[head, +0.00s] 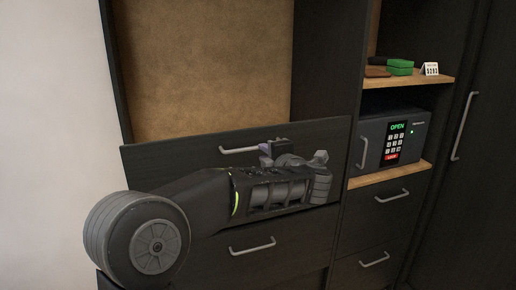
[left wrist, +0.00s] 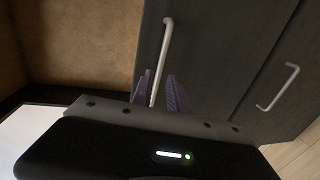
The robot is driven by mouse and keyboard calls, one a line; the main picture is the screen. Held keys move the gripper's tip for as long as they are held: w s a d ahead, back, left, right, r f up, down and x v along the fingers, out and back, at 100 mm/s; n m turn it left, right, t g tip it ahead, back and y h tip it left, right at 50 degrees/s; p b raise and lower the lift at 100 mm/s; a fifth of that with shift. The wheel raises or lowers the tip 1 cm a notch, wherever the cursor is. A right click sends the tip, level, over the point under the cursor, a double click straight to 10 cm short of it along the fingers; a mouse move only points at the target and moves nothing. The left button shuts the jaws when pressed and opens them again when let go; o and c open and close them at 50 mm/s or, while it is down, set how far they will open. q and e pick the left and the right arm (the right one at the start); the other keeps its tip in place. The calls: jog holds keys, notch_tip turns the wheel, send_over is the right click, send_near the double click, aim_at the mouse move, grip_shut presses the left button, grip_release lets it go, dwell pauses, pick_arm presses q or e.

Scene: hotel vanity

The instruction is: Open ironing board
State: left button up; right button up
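No ironing board can be made out for certain. A dark drawer front (head: 170,165) with a metal bar handle (head: 238,150) stands below a brown recessed panel (head: 200,65). In the left wrist view the handle (left wrist: 167,45) runs down between two purple fingers. My left gripper (head: 266,152) is at this handle, its fingers (left wrist: 164,92) apart on either side of it. I cannot tell whether they touch it. My left forearm hides part of the drawer front. My right gripper is not in view.
Another drawer handle (head: 252,247) is below. To the right are a safe (head: 375,135) reading OPEN, a shelf (head: 440,78) with a green item (head: 400,66), more drawers and a tall door (head: 490,120). A pale surface (left wrist: 25,135) shows at lower left in the wrist view, unclear what.

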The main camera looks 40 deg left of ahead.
aim_at(256, 148)
pick_arm(q)
jog(key=p+x, duration=0.1)
jog(key=x, duration=0.6)
jog(key=shift+w+a+p, duration=0.2)
jog(key=shift+a+p, duration=0.1)
jog(key=shift+a, duration=0.05)
grip_shut()
jog(key=shift+f, duration=0.1)
dwell(1.0)
